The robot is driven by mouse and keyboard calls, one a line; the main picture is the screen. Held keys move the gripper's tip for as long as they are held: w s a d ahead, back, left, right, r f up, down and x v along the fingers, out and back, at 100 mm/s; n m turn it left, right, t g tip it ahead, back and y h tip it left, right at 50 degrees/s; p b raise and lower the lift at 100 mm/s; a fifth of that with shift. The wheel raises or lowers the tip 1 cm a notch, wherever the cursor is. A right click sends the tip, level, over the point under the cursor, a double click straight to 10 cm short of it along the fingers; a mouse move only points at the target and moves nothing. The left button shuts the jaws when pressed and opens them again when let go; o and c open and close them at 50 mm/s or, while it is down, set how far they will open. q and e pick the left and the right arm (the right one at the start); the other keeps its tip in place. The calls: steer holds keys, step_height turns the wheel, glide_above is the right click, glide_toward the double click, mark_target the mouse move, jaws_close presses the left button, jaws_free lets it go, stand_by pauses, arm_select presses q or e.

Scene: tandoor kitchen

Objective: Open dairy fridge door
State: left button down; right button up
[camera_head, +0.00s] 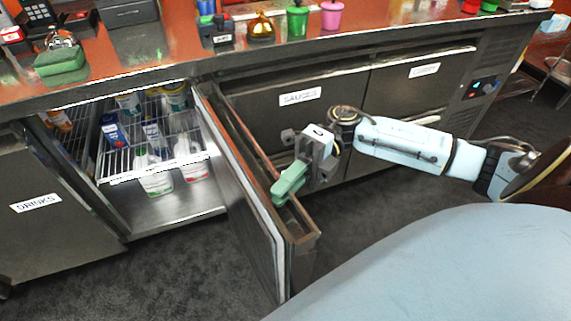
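The dairy fridge door (240,194) stands swung well out from the counter front, hinged near the middle of the picture. Its inner side with a pale seal faces left. The fridge interior (183,208) is exposed, with a wire shelf (150,165) holding cartons and tubs and white bottles below it. My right gripper (287,186), with green fingers, is at the door's outer side, close to the top of its free end. Whether it touches the door and how far its fingers are apart cannot be made out. My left gripper is not in view.
Closed doors labelled DRINKS (60,200) and SAUCES (298,105) flank the opening. The red countertop (185,55) above carries pink and green canisters and a golden pot (261,27). Dark floor (180,275) in front of the opening is clear.

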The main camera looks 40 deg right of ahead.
steer(key=shift+o, duration=0.8)
steer(key=shift+w, duration=0.1)
